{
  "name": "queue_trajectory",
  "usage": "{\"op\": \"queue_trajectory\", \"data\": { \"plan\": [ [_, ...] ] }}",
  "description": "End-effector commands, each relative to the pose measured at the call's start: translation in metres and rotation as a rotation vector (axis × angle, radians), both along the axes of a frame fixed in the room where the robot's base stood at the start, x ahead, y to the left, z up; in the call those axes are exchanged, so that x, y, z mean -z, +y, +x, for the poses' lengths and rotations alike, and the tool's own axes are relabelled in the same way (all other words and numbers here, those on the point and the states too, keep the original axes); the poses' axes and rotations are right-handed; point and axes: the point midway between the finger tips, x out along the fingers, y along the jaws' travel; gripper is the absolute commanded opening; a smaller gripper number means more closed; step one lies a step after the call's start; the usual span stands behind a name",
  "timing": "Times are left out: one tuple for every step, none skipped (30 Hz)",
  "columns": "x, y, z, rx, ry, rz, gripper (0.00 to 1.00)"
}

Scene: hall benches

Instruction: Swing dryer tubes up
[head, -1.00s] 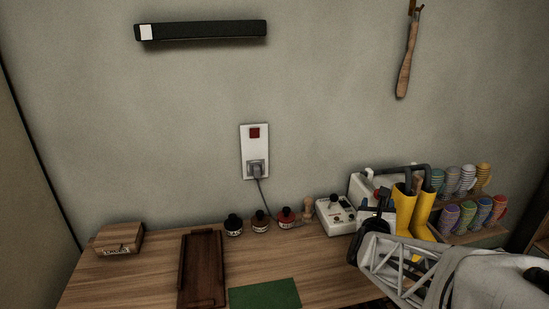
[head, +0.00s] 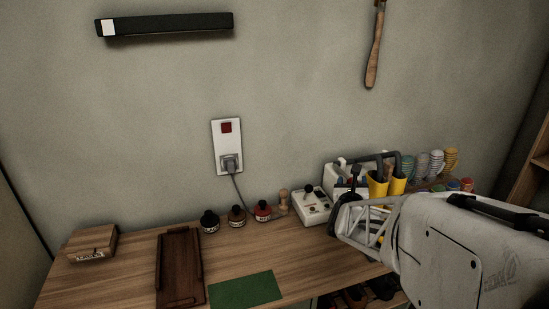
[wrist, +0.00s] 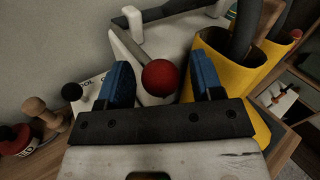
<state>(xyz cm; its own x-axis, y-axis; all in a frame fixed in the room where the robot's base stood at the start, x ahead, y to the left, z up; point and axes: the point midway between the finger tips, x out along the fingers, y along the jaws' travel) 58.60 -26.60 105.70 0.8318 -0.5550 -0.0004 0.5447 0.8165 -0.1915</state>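The dryer is a white body (head: 342,173) on the right of the bench, with dark bent tubes (head: 384,157) that go down into two yellow boots (head: 377,184). My arm hides the lower parts of the boots. In the wrist view, the white dryer body (wrist: 190,32), a yellow boot (wrist: 215,62) and a dark tube (wrist: 243,32) are close. A red ball knob (wrist: 160,77) on a grey lever sits between the blue fingertips of my gripper (wrist: 163,84). The fingers are apart, with gaps on both sides of the knob.
A white control box (head: 312,206) stands left of the dryer, with several ink bottles (head: 237,216) beyond. Striped cups (head: 436,163) stand on the right. A brown tray (head: 180,268), green mat (head: 246,290) and wooden box (head: 92,243) lie left. A socket cord runs down the wall.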

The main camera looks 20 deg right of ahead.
Motion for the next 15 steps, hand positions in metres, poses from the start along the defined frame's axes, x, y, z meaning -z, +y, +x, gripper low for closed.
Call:
{"op": "queue_trajectory", "data": {
  "plan": [
    [0.0000, 0.0001, -0.0001, 0.000, 0.000, 0.000, 0.52],
    [0.0000, 0.0001, -0.0001, 0.000, 0.000, 0.000, 0.48],
    [-0.0001, 0.0001, -0.0001, 0.000, 0.000, 0.000, 0.41],
    [0.0000, 0.0001, -0.0001, 0.000, 0.000, 0.000, 0.37],
    [0.0000, 0.0001, -0.0001, 0.000, 0.000, 0.000, 0.32],
    [0.0000, 0.0001, -0.0001, 0.000, 0.000, 0.000, 0.26],
    [0.0000, 0.0000, -0.0001, 0.000, 0.000, 0.000, 0.22],
    [0.0000, -0.0001, -0.0002, 0.001, 0.000, 0.000, 0.17],
    [-0.0001, -0.0002, -0.0002, 0.001, 0.000, 0.000, 0.11],
    [-0.0001, -0.0003, -0.0003, 0.001, 0.000, 0.000, 0.06],
    [-0.0001, -0.0003, -0.0003, 0.001, 0.000, 0.000, 0.02],
    [-0.0001, -0.0004, -0.0004, 0.001, -0.001, 0.001, 0.00],
    [-0.0002, -0.0004, -0.0004, 0.001, -0.001, 0.001, 0.00],
    [-0.0002, -0.0006, -0.0004, 0.002, 0.000, 0.000, 0.00],
    [-0.0004, -0.0006, -0.0004, 0.002, 0.000, 0.000, 0.00]
  ]
}}
